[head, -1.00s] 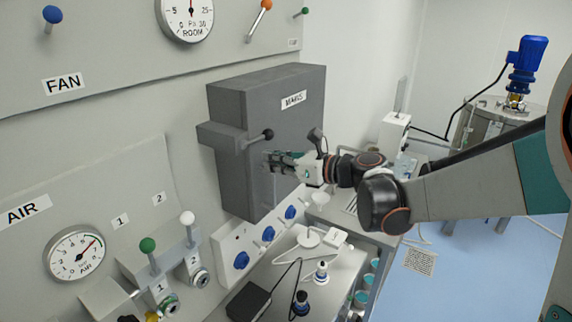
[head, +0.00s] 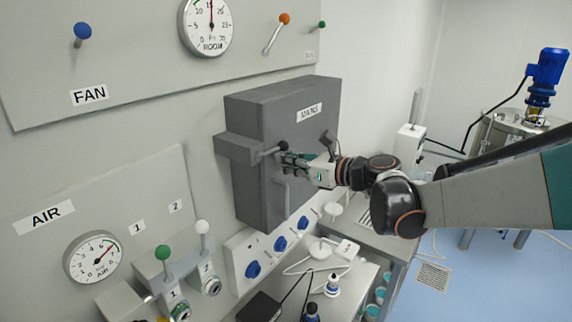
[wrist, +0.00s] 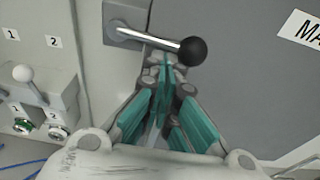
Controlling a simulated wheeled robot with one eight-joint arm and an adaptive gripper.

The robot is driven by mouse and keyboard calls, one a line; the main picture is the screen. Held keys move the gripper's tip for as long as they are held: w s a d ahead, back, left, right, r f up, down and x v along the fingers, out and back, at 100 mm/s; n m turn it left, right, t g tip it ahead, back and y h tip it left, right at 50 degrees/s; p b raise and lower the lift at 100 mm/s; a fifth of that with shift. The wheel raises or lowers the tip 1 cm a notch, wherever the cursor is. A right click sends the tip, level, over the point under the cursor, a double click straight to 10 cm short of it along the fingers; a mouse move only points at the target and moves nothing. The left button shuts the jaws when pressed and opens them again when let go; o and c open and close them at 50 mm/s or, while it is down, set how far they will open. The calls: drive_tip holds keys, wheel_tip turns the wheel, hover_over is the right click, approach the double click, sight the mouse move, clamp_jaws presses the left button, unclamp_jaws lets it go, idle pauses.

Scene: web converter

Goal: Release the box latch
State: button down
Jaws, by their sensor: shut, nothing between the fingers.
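The grey mains box (head: 248,195) is mounted on the wall, and its door looks closed. Its latch is a metal lever (wrist: 143,35) ending in a black ball knob (head: 283,145). The lever comes out of a grey block (head: 236,149) at the box's left edge and points right. The knob also shows in the wrist view (wrist: 192,50). My gripper (head: 284,158) is shut and empty, in front of the box door. Its fingertips (wrist: 165,62) are just below the lever, close to the knob; I cannot tell whether they touch.
A door handle (head: 283,190) sits below my gripper. Lower left are green (head: 163,252) and white (head: 202,227) knobbed levers. A bench with small items stands below right.

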drive_tip(key=shift+w+r+n, duration=0.1)
drive_tip(key=shift+r+n, duration=0.2)
drive_tip(key=shift+n, duration=0.3)
wheel_tip(320, 180, up, 3)
drive_tip(key=n+t+h+b, duration=0.1)
drive_tip(key=n, duration=0.4)
drive_tip(key=shift+w+d+b, duration=0.1)
drive_tip(key=shift+b, duration=0.3)
drive_tip(key=n, duration=0.1)
drive_tip(key=r+n, duration=0.1)
drive_tip(key=n+t, duration=0.1)
drive_tip(key=shift+s+a+r+b, duration=0.2)
drive_tip(key=shift+s+r+b, duration=0.05)
drive_tip(key=shift+r+b, duration=0.1)
drive_tip(key=n, duration=0.1)
drive_tip(key=r+n, duration=0.1)
drive_tip(key=s+n, duration=0.1)
drive_tip(key=shift+a+r+n+t, duration=0.2)
drive_tip(key=shift+a+n+t, duration=0.1)
drive_tip(key=shift+a+t, duration=0.1)
drive_tip(key=shift+s+r, duration=0.1)
drive_tip(key=shift+r, duration=0.1)
drive_tip(key=shift+f, duration=0.1)
